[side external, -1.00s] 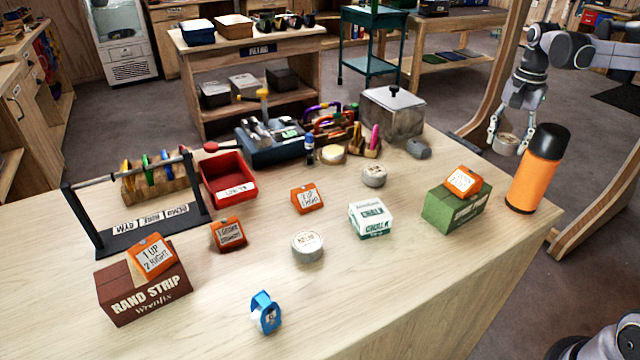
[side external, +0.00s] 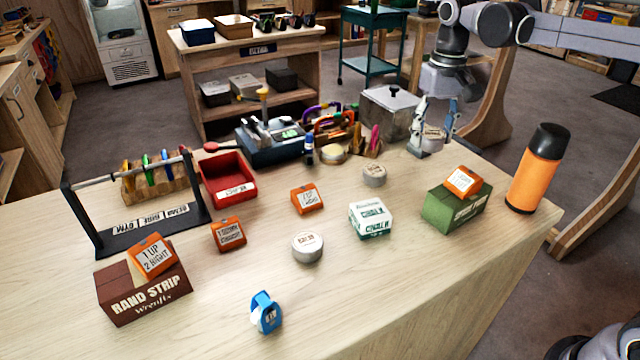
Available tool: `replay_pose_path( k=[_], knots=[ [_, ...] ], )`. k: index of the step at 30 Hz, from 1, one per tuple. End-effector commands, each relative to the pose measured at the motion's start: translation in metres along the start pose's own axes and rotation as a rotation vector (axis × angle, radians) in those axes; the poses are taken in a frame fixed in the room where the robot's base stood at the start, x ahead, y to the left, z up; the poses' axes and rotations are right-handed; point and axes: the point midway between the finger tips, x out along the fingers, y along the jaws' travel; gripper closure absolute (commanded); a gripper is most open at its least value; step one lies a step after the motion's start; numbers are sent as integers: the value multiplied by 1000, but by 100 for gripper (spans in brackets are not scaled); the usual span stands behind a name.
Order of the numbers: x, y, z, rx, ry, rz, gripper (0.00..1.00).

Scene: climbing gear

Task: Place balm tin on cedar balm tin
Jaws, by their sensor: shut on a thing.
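My gripper (side external: 433,144) is shut on a round, pale-topped tin (side external: 433,134), held above the back right part of the table. One grey tin (side external: 374,176) stands on the table to the left of and nearer than the gripper. A second, larger-looking grey tin (side external: 307,246) with a pale label stands nearer the front middle. The labels are too small to tell which one is cedar balm. Nothing lies on top of either standing tin.
A white and green chalk box (side external: 371,219) stands between the tins' area and a green box (side external: 454,206) bearing an orange block. An orange bottle (side external: 537,169) stands at the right edge. A metal box (side external: 388,113) is behind the gripper.

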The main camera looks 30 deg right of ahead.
Motion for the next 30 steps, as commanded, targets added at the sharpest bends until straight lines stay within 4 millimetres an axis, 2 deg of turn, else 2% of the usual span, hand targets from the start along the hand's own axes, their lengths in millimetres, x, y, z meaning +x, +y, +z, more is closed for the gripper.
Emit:
replay_pose_path(
  k=[1,3,9,13,20,30],
  knots=[
    [-2,-24,7,-86,0,0,80],
    [-4,-52,16,-199,0,0,80],
    [-11,-120,48,-486,0,0,80],
    [-13,-148,65,-611,0,0,80],
    [-11,-172,80,-700,0,0,80],
    [26,-232,99,-703,0,0,80]
  ],
)
